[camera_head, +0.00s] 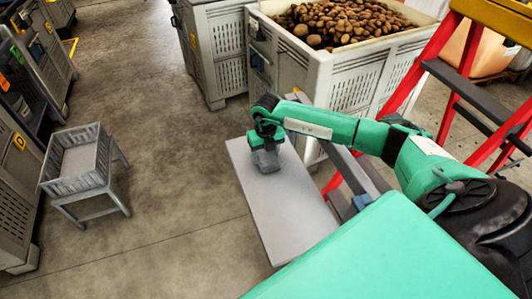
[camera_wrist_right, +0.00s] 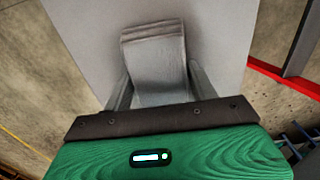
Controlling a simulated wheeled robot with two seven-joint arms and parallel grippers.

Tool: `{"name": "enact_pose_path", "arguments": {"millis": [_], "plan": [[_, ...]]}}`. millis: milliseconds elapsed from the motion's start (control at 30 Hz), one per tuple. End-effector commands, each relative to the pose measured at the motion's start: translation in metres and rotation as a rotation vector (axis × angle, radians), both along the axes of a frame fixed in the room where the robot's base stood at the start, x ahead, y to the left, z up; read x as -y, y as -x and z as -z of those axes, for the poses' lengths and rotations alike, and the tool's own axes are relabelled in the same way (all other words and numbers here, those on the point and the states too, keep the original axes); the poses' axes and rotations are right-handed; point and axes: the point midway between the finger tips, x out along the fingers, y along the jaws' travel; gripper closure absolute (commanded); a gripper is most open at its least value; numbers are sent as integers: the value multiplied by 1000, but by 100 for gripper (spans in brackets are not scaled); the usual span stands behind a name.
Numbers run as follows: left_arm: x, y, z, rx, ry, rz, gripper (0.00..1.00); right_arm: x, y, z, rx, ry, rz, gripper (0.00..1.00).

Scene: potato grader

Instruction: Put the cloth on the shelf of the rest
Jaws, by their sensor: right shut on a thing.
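The grey folded cloth (camera_wrist_right: 155,62) is between the two fingers of my right gripper (camera_wrist_right: 160,88), which is shut on it. In the head view the right gripper (camera_head: 266,160) points down over the far end of a flat grey shelf (camera_head: 290,222). The shelf also fills the background of the right wrist view (camera_wrist_right: 85,30). The cloth is over the shelf surface; I cannot tell if it touches it. My left gripper is not in view.
A crate of potatoes (camera_head: 283,60) stands behind the shelf. A red and yellow ladder (camera_head: 440,45) is at the right. A grey basket stand (camera_head: 75,185) and grey crates (camera_head: 35,50) are at the left. The floor between them is clear.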

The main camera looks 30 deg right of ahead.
Motion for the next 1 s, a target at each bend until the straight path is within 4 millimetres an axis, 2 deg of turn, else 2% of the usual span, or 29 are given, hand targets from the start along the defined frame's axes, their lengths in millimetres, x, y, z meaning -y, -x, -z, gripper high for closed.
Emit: {"name": "enact_pose_path", "arguments": {"millis": [133,167,267,533,667,767,1000], "plan": [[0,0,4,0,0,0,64,0,0,4,0,0,0,64],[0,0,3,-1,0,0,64,0,0,3,0,0,0,37],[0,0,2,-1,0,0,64,0,0,2,0,0,0,20],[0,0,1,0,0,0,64,0,0,2,0,0,0,20],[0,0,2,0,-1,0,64,0,-1,-5,2,0,0,20],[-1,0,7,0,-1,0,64,1,-1,-20,4,0,-1,20],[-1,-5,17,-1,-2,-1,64,1,-1,-72,4,1,0,20]]}}
